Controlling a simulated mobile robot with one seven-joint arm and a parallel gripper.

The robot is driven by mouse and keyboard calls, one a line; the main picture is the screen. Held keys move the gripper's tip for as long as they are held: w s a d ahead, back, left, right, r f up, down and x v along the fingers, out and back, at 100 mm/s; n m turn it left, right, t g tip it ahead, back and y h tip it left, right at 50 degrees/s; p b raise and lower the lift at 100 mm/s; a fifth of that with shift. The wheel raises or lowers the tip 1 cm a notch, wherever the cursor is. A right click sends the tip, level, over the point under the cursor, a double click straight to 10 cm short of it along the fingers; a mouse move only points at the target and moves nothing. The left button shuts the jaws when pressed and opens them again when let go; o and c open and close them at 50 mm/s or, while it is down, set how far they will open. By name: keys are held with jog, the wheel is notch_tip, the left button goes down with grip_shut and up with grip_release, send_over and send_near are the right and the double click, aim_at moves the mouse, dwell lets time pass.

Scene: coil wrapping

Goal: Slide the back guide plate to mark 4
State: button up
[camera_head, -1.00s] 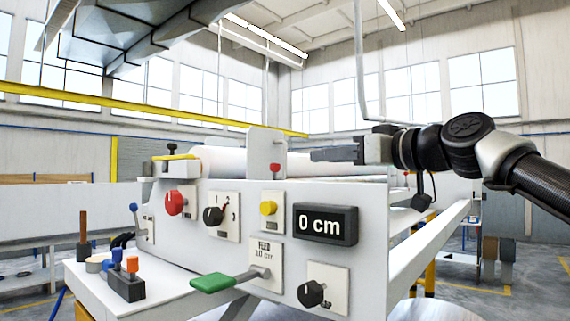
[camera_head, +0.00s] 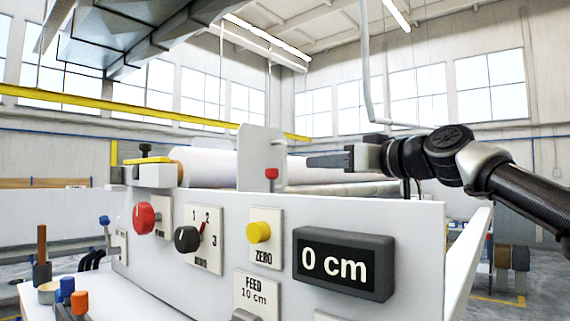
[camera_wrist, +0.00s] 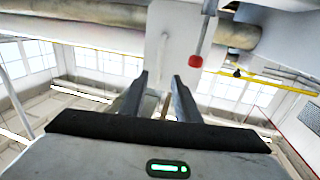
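A white guide plate (camera_head: 262,150) with a small hole stands upright on the machine, at the roll. A red-tipped lever (camera_head: 272,175) is at its lower right. The wrist view shows a white plate (camera_wrist: 178,40) and the red knob (camera_wrist: 196,62) beyond my fingers. I cannot tell whether this is the back plate; no second plate or mark 4 is clear. My gripper (camera_head: 312,161) points left, just right of the plate in the head view. In the wrist view my gripper (camera_wrist: 160,76) has its two fingers apart with nothing visibly held.
The machine front carries a display (camera_head: 343,264) reading 0 cm, a yellow ZERO button (camera_head: 259,232), a black selector (camera_head: 187,239) and a red knob (camera_head: 144,218). A white roll (camera_head: 208,165) lies behind the panel. Loose tools stand at lower left.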

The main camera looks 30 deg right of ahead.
aim_at(286, 164)
jog(key=w+p, duration=0.1)
jog(key=w, duration=0.3)
jog(key=w+a+p, duration=0.1)
jog(key=w, duration=0.4)
jog(key=w+p, duration=0.1)
jog(key=w, duration=0.4)
jog(key=shift+a, duration=0.4)
grip_shut()
